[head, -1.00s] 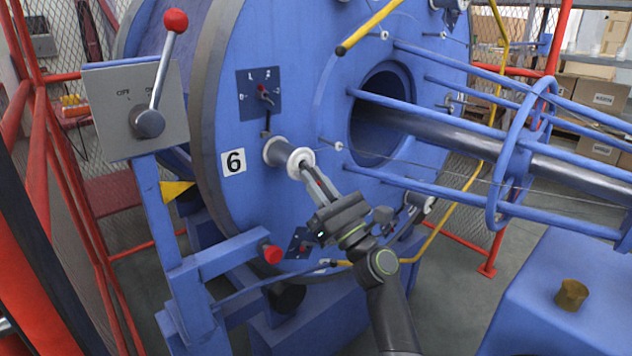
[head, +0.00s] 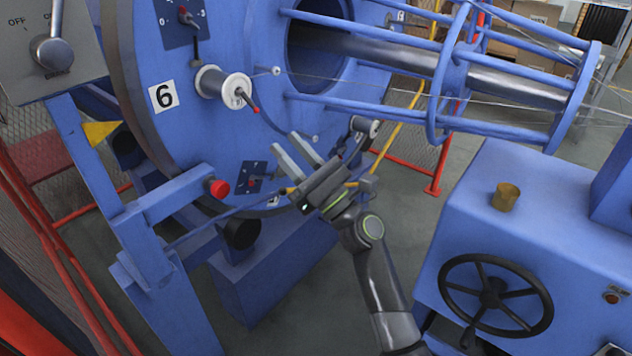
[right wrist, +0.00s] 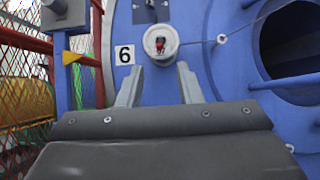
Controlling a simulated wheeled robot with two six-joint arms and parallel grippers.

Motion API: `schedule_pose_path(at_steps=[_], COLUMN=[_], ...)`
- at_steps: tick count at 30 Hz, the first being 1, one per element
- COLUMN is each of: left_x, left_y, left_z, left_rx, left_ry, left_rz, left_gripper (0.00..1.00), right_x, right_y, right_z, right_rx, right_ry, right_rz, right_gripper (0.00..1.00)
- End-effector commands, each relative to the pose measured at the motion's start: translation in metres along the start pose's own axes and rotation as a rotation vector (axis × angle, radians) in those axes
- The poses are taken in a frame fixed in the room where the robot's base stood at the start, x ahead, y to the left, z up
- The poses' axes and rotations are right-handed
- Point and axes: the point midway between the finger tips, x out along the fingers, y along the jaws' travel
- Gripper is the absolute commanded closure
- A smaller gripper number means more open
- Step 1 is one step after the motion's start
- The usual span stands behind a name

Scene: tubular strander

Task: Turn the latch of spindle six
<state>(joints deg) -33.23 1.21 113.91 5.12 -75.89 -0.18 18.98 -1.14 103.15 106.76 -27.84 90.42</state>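Spindle six's white spool end (head: 237,88) sticks out of the blue disc beside the plate marked 6 (head: 164,96). Its latch (head: 248,101) is a small lever with a red tip, slanting down to the right in the head view. In the right wrist view, the latch (right wrist: 160,45) shows red, head-on, above the gap between the fingers. My right gripper (head: 284,142) is open and empty, below and right of the latch, apart from it. Both its fingers (right wrist: 157,72) stand spread in the right wrist view. My left gripper is not in view.
A switch plate (head: 180,20) sits above the spindle and another (head: 253,178) below it. A red button (head: 218,188) on a blue frame is at lower left. Blue cage rods (head: 400,112) run off to the right. A blue housing with a handwheel (head: 495,293) stands at lower right.

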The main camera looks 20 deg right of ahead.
Motion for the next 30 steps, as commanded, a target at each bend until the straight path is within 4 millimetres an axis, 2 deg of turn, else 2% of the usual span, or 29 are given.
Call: schedule_pose_path(at_steps=[1,6,12,25,28,30], left_x=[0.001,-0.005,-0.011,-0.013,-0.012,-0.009], left_y=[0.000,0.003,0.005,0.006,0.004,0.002], left_z=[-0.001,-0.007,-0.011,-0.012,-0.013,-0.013], left_rx=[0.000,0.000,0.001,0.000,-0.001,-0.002], left_ry=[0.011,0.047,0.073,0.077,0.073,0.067], left_rz=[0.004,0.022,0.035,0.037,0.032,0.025], left_gripper=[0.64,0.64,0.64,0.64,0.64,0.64], right_x=[-0.015,-0.048,-0.068,-0.070,-0.064,-0.058], right_y=[0.000,0.000,0.000,0.000,0.000,0.000], right_z=[-0.003,-0.002,-0.001,0.001,0.005,0.008], right_rx=[-0.001,-0.001,-0.002,-0.014,-0.113,-0.255], right_ry=[0.002,0.002,0.000,0.004,0.028,0.063], right_rz=[-0.001,0.000,0.001,0.000,-0.001,-0.001], right_gripper=[0.67,0.67,0.67,0.68,0.68,0.68])
